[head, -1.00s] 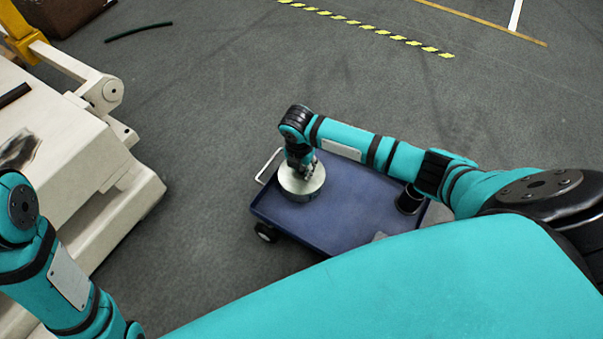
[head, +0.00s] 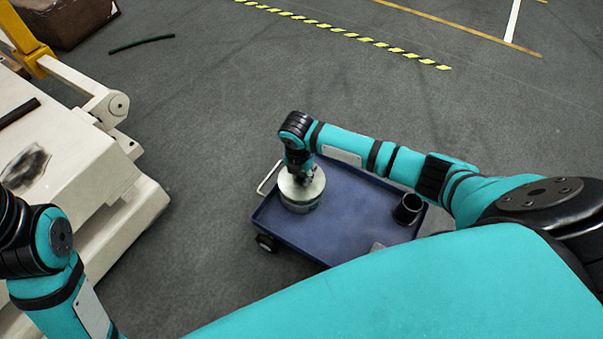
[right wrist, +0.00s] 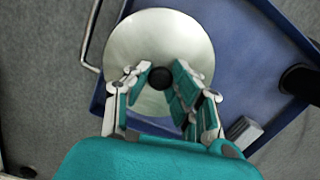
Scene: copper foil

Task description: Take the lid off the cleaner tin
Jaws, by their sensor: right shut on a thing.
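The cleaner tin (head: 302,207) stands at the left end of a blue cart top. Its round pale metal lid (head: 288,190) is over it, and the lid fills the middle of the right wrist view (right wrist: 165,30). A black knob (right wrist: 160,78) sits at the lid's centre. My right gripper (head: 304,181) comes down from above and is shut on the knob, its fingers on both sides of it in the right wrist view (right wrist: 158,80). I cannot tell whether there is a gap between lid and tin. My left arm shows at the left, but its gripper is out of view.
The blue cart (head: 345,215) has a raised rim and a metal handle (head: 268,178) at its left end. A black cup (head: 408,209) and a small grey block (right wrist: 243,132) are on it. A large cream machine (head: 75,185) stands left, with clear floor between.

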